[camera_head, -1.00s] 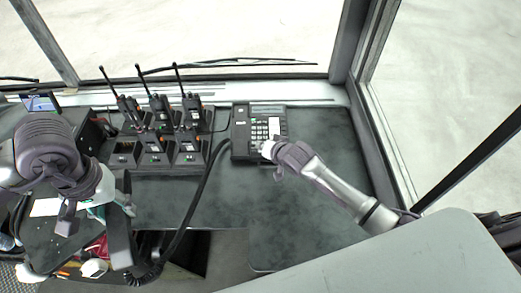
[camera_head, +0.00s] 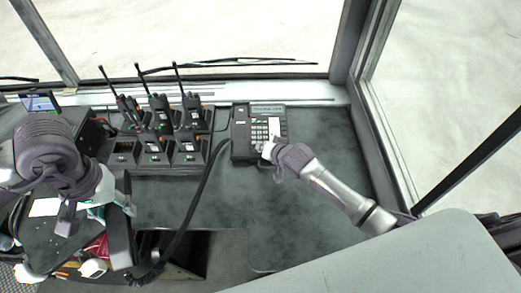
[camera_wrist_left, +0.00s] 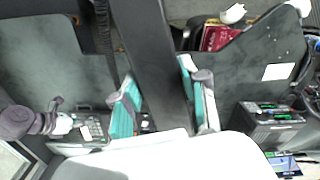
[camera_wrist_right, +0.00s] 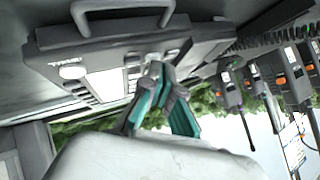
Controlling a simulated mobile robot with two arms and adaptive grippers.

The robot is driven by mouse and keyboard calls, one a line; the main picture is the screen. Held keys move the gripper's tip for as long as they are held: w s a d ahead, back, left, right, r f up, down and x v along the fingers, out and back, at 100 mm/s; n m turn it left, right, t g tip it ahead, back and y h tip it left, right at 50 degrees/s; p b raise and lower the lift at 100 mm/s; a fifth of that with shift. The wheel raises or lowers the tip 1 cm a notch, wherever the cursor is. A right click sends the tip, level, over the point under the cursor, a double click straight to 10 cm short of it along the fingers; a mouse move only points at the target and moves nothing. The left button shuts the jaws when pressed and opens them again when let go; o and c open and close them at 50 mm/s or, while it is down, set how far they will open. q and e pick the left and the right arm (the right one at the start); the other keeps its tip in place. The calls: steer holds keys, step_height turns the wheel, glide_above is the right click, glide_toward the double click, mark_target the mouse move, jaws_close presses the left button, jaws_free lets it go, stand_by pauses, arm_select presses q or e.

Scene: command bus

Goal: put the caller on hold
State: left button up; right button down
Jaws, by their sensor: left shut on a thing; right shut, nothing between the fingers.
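The black desk phone (camera_head: 242,135) sits on the dark desk, with a small display (camera_head: 268,109) at its top and a keypad (camera_head: 259,131). Its black handset (camera_head: 120,238) is off the base and held upright in my left gripper (camera_head: 105,212). The left wrist view shows the handset (camera_wrist_left: 155,60) between both fingers. My right gripper (camera_head: 265,151) is shut and empty at the lower keys of the phone. In the right wrist view its fingertips (camera_wrist_right: 158,66) are close to the key area and hide part of it; I cannot tell whether they touch a key.
A black cord (camera_head: 195,185) runs from the phone side toward the handset. Several radios (camera_head: 160,108) stand in a charger (camera_head: 150,165) left of the phone. The desk right of the phone (camera_head: 325,145) is clear. A window frame (camera_head: 372,130) bounds it.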

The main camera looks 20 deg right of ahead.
steer(key=shift+f, duration=0.2)
steer(key=shift+r, duration=0.1)
arm_select(q)
steer(key=shift+r+p, duration=0.9)
arm_select(e)
steer(key=shift+s+r, duration=0.15)
steer(key=shift+r, duration=0.55)
arm_select(q)
steer(key=shift+r, duration=0.1)
arm_select(e)
steer(key=shift+r, duration=0.1)
